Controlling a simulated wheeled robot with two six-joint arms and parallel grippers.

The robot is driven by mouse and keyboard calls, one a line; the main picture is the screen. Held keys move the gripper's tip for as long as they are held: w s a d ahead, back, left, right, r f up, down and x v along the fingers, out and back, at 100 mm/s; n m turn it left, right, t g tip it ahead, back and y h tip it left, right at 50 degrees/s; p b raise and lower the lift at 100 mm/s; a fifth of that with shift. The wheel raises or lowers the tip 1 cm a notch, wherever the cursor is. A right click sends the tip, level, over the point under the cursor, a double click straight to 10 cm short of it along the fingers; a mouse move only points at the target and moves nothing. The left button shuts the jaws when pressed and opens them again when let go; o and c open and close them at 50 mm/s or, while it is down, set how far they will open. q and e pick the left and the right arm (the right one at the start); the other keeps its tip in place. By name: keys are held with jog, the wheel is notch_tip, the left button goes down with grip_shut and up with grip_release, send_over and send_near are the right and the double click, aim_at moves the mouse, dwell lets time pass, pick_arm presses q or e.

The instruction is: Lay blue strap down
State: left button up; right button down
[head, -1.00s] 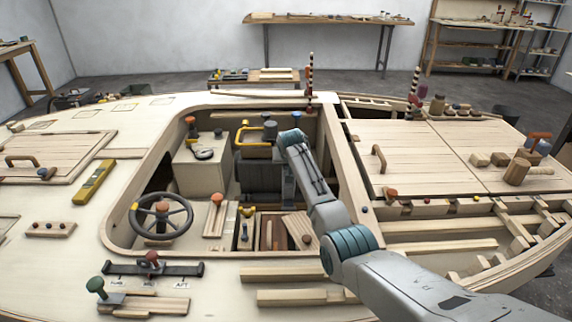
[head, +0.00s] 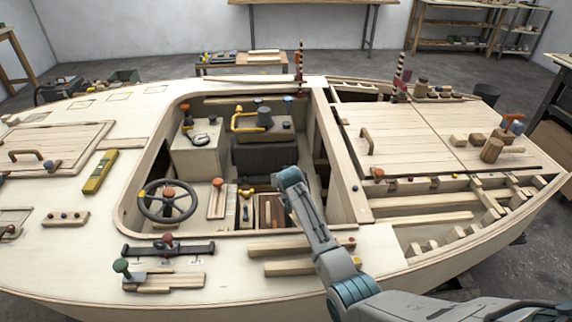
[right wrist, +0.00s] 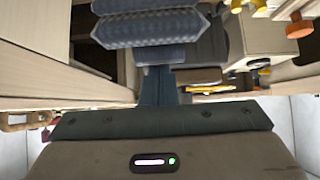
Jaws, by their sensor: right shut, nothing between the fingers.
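No blue strap can be made out for certain in either view. My right arm comes in from the lower right of the head view, with its wrist (head: 292,180) over the front part of the cockpit opening. In the right wrist view my right gripper (right wrist: 150,18) shows as blue ribbed fingers at the top, shut with nothing between them. Its fingertips are hard to see in the head view. My left gripper is in neither view.
The hull (head: 60,245) has a cockpit with a steering wheel (head: 167,201), a pale box (head: 197,152) and a yellow-handled part (head: 248,120). A yellow level (head: 100,172) lies on the left deck. A mallet (head: 493,149) lies on the right deck.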

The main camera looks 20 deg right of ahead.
jog(key=shift+s+a+f, duration=0.15)
jog(key=shift+s+f, duration=0.4)
jog(key=shift+s+a+f, duration=0.15)
jog(key=shift+s+f, duration=0.35)
jog(key=shift+s, duration=0.05)
jog(key=shift+s+f+p, duration=0.15)
jog(key=shift+f+p, duration=0.1)
jog(key=shift+p, duration=0.05)
jog(key=shift+w+d+b, duration=0.2)
jog(key=shift+w+b, duration=0.3)
jog(key=shift+w, duration=0.3)
jog(key=shift+r, duration=0.1)
